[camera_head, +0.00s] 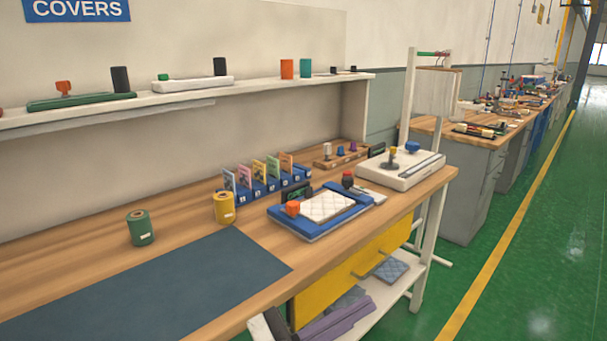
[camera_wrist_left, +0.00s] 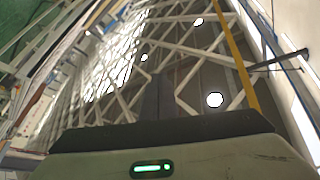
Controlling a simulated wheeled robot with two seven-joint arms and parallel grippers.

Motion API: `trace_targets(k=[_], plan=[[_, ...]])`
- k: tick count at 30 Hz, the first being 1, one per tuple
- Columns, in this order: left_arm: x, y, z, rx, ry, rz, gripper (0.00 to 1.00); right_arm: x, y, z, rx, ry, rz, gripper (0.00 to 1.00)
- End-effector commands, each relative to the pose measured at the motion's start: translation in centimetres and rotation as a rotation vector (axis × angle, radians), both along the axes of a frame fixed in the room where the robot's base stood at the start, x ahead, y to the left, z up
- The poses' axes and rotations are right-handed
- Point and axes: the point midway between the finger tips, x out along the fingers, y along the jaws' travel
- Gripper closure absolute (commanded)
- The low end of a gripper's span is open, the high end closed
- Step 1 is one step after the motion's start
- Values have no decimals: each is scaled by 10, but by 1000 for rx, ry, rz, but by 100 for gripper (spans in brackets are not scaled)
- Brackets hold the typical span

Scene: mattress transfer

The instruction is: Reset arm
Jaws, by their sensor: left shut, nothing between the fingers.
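My left gripper (camera_head: 272,314) shows at the bottom edge of the head view, in front of the workbench's front edge, only partly in frame. In the left wrist view its two dark fingers (camera_wrist_left: 159,80) are together with nothing between them, against the ceiling beams. My right gripper is in neither view. A white quilted mattress pad (camera_head: 328,207) lies on a blue-and-white tray (camera_head: 346,220) on the bench, with an orange knob (camera_head: 292,208) at its left corner. My left gripper is apart from the tray, below and to its left.
The wooden workbench (camera_head: 180,208) holds a dark mat (camera_head: 150,290), a green spool (camera_head: 140,228), a yellow spool (camera_head: 224,208), a card rack (camera_head: 262,190) and a white device (camera_head: 400,172). A yellow drawer front (camera_head: 330,285) and lower shelf (camera_head: 378,300) lie below. Green floor is open at right.

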Motion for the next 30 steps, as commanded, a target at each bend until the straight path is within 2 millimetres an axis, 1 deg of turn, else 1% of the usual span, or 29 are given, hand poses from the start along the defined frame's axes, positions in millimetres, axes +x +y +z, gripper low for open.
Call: trace_targets(k=[1, 2, 4, 5, 6, 8, 9, 11, 12, 14, 15, 17, 18, 21, 24, 26, 30], plan=[[7, 17, -18, -47, 95, 106, 100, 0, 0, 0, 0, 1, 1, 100], [13, 29, -30, -66, 148, 172, 100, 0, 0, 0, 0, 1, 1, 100], [21, 59, -64, -92, 285, 325, 100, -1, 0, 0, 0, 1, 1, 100], [22, 73, -82, -94, 347, 389, 100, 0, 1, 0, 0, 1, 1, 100], [21, 92, -107, -91, 433, 468, 100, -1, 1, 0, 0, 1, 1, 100], [13, 117, -144, -73, 553, 573, 100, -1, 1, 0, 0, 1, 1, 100], [4, 133, -169, -55, 632, 632, 100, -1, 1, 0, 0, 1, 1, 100], [-14, 155, -206, -19, 749, 711, 100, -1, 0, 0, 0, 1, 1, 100], [-29, 168, -229, 7, 824, 755, 100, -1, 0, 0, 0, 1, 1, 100], [-54, 186, -261, 51, 933, 811, 100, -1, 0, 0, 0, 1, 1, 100], [-72, 197, -281, 81, 1002, 842, 100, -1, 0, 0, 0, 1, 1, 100], [-99, 210, -305, 124, 1094, 877, 100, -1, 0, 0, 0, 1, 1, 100], [-116, 216, -318, 152, 1148, 893, 100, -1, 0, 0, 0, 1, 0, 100], [-150, 229, -341, 204, 1250, 917, 100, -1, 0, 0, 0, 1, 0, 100], [-171, 235, -353, 237, 1310, 927, 100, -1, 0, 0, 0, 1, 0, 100], [-177, 237, -355, 246, 1326, 930, 100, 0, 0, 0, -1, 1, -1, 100], [-178, 237, -356, 248, 1329, 930, 100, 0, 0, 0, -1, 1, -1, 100]])
